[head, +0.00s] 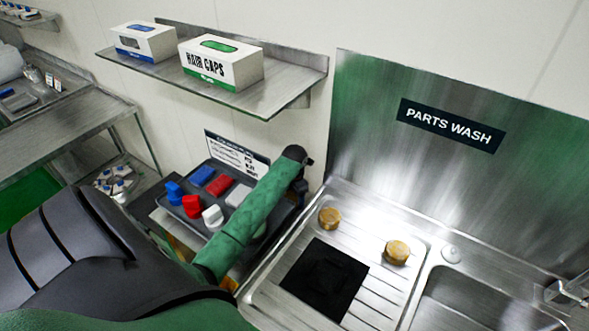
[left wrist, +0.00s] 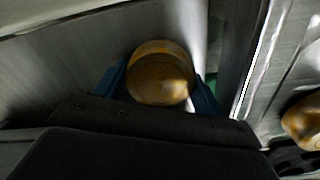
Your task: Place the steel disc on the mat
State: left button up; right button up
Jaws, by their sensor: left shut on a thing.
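My left gripper (head: 299,190) hangs beside the left edge of the sink unit in the head view, mostly hidden by my green-sleeved arm. In the left wrist view its blue fingers (left wrist: 160,90) are shut on a round, golden-brown stained disc (left wrist: 160,70), with one finger on each side. This held disc is hidden in the head view, and no bare steel shows on it. The black square mat (head: 322,282) lies flat on the ribbed drainboard, to the lower right of the gripper. My right gripper is not in view.
Two golden-brown round pieces stand on the drainboard, one behind the mat (head: 329,218) and one to its right (head: 397,252). A tray (head: 182,222) of red, blue and white parts lies left of the sink. A wall shelf (head: 215,85) holds boxes above.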

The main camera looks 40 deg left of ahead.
pick_arm(q)
jog(key=o, duration=1)
jog(key=shift+f, duration=0.1)
jog(key=shift+c, duration=0.2)
jog(key=o, duration=0.3)
